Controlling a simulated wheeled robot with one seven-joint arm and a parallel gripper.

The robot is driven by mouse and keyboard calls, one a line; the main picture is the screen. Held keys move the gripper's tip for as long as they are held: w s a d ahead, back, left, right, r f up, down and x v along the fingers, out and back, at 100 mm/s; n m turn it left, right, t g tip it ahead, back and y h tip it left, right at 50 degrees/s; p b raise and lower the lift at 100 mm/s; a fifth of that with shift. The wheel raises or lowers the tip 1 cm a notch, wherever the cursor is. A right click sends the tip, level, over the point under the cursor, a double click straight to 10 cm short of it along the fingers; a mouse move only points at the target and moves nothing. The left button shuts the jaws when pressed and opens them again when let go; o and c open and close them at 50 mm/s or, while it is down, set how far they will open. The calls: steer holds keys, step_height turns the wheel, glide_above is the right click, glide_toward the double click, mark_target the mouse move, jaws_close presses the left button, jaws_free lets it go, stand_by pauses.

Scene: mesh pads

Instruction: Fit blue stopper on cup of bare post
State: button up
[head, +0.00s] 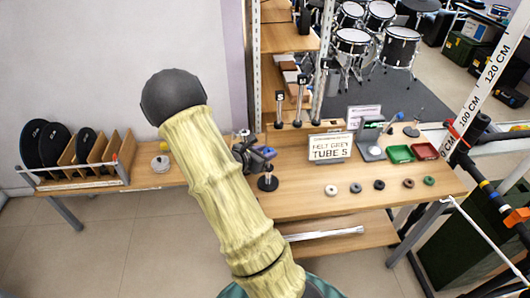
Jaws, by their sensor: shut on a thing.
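My gripper (254,155) is small in the head view, just right of my sleeved arm, which hides part of it. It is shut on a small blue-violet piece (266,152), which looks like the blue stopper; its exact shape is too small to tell. A short post on a round black base (268,184) stands on the wooden table just below and right of the gripper. Its top is close under the gripper; I cannot tell whether anything touches it. Another short post on a dark base (411,130) stands at the table's back right.
The table (300,208) holds a lettered sign (329,148), several small rings in a front row, a green tray (399,154) and a red tray (425,151). Black pads (48,150) stand in a rack at left. The front middle is clear.

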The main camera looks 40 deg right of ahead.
steer(key=shift+f+b, duration=1.3)
steer(key=shift+f, duration=0.25)
steer(key=o, duration=1)
steer(key=v, duration=1.7)
steer(key=shift+a+r, duration=0.15)
steer(key=shift+a, duration=0.05)
